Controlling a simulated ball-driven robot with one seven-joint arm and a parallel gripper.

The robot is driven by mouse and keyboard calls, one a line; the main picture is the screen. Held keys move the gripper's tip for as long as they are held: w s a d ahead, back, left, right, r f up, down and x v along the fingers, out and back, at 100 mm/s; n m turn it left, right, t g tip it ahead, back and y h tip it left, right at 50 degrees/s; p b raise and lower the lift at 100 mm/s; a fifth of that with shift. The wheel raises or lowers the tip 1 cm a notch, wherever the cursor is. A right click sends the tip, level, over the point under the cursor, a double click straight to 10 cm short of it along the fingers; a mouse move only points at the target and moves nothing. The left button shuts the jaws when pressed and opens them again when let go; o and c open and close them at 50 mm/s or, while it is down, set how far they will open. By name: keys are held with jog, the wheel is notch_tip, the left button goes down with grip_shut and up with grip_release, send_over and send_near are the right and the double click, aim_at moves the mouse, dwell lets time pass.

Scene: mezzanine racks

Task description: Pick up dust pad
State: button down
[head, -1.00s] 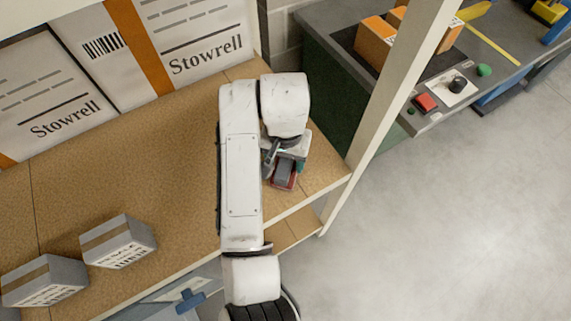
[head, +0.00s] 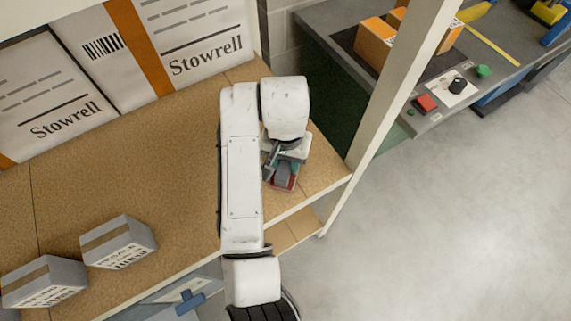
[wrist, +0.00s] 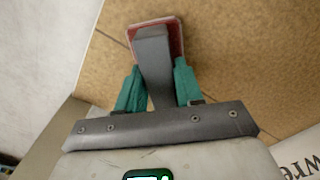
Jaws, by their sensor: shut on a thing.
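The dust pad has a dark grey handle on a flat red base. In the wrist view the dust pad (wrist: 155,50) lies over the tan shelf board, its handle between the teal fingers of my gripper (wrist: 157,80). My gripper is shut on the handle. In the head view my gripper (head: 280,168) is near the right end of the shelf, with the dust pad (head: 287,182) just below it, partly covered by the gripper. I cannot tell whether the pad's base touches the board.
Large white Stowrell boxes (head: 60,100) line the back of the shelf (head: 150,170). Two small grey boxes (head: 118,242) sit at the front left. A pale upright post (head: 395,100) stands right of the arm, before a grey bench (head: 325,25). The shelf's middle is clear.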

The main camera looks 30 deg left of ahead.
jog(key=shift+r, duration=0.1)
jog(key=shift+r, duration=0.55)
jog(key=s+d+r+p, duration=0.5)
jog(key=s+r+p, duration=0.4)
jog(key=s+r, duration=0.2)
jog(key=shift+s+r, duration=0.4)
jog(key=shift+s, duration=0.6)
jog(key=shift+d, duration=0.1)
